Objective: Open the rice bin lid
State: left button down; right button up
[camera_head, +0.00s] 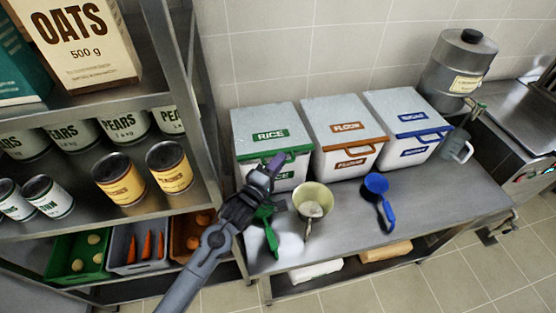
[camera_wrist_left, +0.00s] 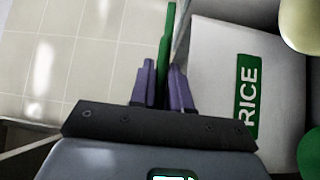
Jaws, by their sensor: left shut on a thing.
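The rice bin (camera_head: 247,177) is a white box at the left of a row of bins. Its pale lid (camera_head: 262,114) with a green RICE label lies flat on top and looks closed. A green handle (camera_head: 250,157) runs along the lid's front edge. My left gripper (camera_head: 276,164) is in front of the bin, its purple fingers partly covering the handle and front label. In the left wrist view, the fingers (camera_wrist_left: 164,86) are shut on the green handle (camera_wrist_left: 166,42), seen end-on, beside the bin's white front (camera_wrist_left: 215,75). My right gripper is not in view.
The flour bin (camera_head: 340,125) and sugar bin (camera_head: 400,115) stand to the right. A shelf rack post (camera_head: 180,75) stands close on the left.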

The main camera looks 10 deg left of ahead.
pick_arm(q)
jog(key=w+a+r+n+g+y+p, duration=0.1)
jog(key=w+r+n+g+p, duration=0.2)
jog(key=r+p, duration=0.9)
jog(key=p, duration=0.5)
jog(key=shift+w+a+r+p, duration=0.2)
jog(key=shift+w+p, duration=0.1)
jog(key=shift+p, duration=0.05)
jog(key=c, duration=1.2)
grip_release()
jog(key=shift+s, duration=0.1)
jog(key=v, duration=0.7)
jog(key=shift+s, duration=0.15)
jog(key=shift+r, duration=0.1)
jog(key=shift+c, duration=0.3)
